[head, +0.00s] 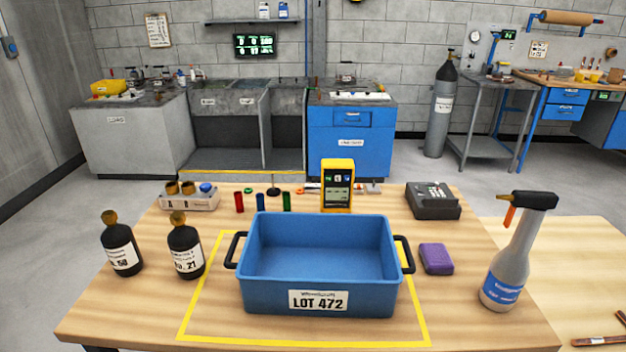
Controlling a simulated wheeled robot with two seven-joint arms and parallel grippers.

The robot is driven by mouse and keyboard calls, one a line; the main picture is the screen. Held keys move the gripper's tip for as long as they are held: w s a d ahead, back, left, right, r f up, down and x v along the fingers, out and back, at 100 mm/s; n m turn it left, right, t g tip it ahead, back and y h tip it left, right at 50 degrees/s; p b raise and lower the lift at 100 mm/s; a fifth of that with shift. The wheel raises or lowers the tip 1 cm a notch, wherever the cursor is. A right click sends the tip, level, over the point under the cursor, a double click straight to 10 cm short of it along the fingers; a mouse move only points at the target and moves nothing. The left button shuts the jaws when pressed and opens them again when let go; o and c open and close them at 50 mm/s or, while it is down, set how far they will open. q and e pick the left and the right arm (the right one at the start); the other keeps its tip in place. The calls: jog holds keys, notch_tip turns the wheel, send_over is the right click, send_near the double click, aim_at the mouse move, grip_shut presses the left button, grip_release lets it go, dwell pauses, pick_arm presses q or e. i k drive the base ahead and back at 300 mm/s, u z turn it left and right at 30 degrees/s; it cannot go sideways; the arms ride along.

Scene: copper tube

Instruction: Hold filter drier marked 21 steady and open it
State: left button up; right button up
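The filter drier marked 21 (186,253) is a black bottle-shaped canister with a white label and a brass-coloured cap. It stands upright on the wooden table, left of the blue bin. A similar black drier (121,250), whose label number is hard to read and may be 50 or 58, stands to its left with its own brass-coloured cap. Neither of my grippers shows in the head view, and nothing is touching either drier.
A blue bin (318,299) labelled LOT 472 stands empty inside a yellow outline. Around it are a purple block (436,258), a spray bottle (512,257), a dark device (432,200), a yellow meter (337,186), small coloured cylinders and a fittings tray (190,203). The front left table is clear.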

aim_at(185, 245)
jog(key=z, duration=2.8)
jog(key=k, duration=1.75)
jog(key=u, duration=2.2)
